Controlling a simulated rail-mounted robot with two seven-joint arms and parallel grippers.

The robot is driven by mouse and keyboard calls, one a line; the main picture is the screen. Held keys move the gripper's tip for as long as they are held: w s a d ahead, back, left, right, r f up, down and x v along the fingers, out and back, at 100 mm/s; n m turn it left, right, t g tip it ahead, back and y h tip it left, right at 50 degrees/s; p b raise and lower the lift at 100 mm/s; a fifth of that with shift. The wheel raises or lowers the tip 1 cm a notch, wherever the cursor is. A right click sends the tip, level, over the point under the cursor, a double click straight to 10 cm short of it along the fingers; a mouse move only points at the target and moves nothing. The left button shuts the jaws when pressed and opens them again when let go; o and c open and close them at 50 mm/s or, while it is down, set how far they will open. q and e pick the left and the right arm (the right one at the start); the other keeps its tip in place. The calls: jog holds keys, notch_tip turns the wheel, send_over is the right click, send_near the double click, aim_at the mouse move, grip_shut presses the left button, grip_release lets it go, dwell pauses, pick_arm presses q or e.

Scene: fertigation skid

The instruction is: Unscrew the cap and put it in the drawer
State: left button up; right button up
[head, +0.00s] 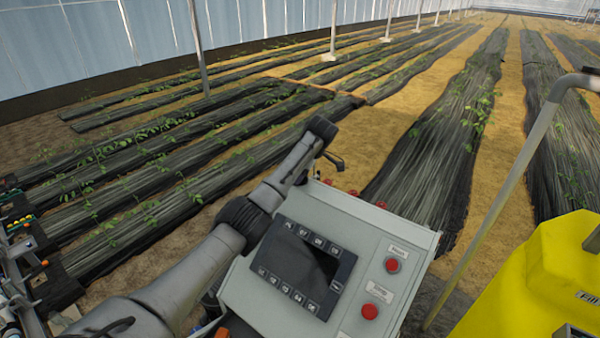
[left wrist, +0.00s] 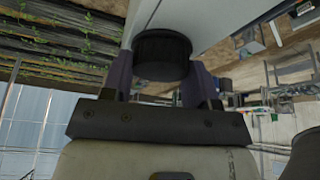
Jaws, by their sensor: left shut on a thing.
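A black round cap (left wrist: 162,55) shows in the left wrist view, between the two dark purplish fingers of my left gripper (left wrist: 162,80). The gripper is shut on it, one finger at each side. A pale grey surface lies directly behind the cap; I cannot tell whether the cap is still threaded onto something. In the head view my left arm reaches up behind the control box, and its fingers and the cap cannot be made out there. My right gripper is not in view. I cannot identify a drawer in either view.
A grey control box (head: 342,205) with a dark screen (head: 304,266) and red buttons (head: 392,265) stands close in front. A yellow tank (head: 535,285) and a grey bent pipe (head: 497,200) are at the right. Planted rows with black covers (head: 430,150) extend behind.

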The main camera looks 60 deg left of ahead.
pick_arm(q)
jog(key=shift+n+g+h, duration=0.4)
jog(key=shift+n+g, duration=0.1)
jog(key=shift+n, duration=1.1)
jog(key=shift+n+h, duration=0.5)
jog(key=shift+n, duration=0.9)
jog(key=shift+g, duration=0.3)
jog(key=o, duration=0.8)
jog(key=shift+c, duration=0.2)
jog(key=shift+r, duration=0.2)
jog(key=shift+r, duration=2.05)
